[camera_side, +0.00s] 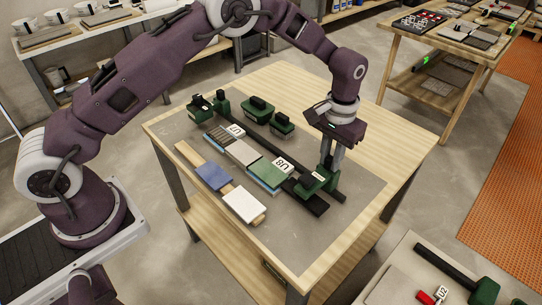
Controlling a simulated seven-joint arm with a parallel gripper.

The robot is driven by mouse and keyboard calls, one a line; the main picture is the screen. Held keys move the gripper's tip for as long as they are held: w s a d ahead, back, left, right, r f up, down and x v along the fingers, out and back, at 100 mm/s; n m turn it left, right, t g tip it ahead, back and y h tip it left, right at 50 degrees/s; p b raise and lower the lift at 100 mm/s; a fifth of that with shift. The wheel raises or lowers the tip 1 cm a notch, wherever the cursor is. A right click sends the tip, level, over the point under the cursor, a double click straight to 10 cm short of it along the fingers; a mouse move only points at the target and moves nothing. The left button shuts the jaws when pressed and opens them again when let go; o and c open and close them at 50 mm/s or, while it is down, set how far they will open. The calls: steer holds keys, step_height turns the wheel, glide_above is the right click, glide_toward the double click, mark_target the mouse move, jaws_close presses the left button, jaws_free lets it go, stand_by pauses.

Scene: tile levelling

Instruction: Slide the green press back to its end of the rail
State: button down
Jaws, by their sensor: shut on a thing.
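The green press (314,183) sits near the right end of the dark rail (294,178), at the front right of the grey mat. My gripper (326,163) points down over the press, with its fingers shut on the upper part of it. The fingertips are partly hidden against the green body. At the other end of the rail stands another green piece (209,106). Between them, beside the rail, lies a row of tiles, with a green tile (268,172) labelled U8 closest to the press.
Two green blocks with dark handles (258,109) stand behind the rail. Blue (213,177) and white (244,204) tiles lie on a wooden strip in front. The grey mat (345,215) is clear at right. Another table (470,35) stands at the back right.

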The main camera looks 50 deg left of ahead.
steer(key=c, duration=1.3)
jaws_free()
step_height(320, 180, up, 6)
steer(key=shift+r, duration=0.5)
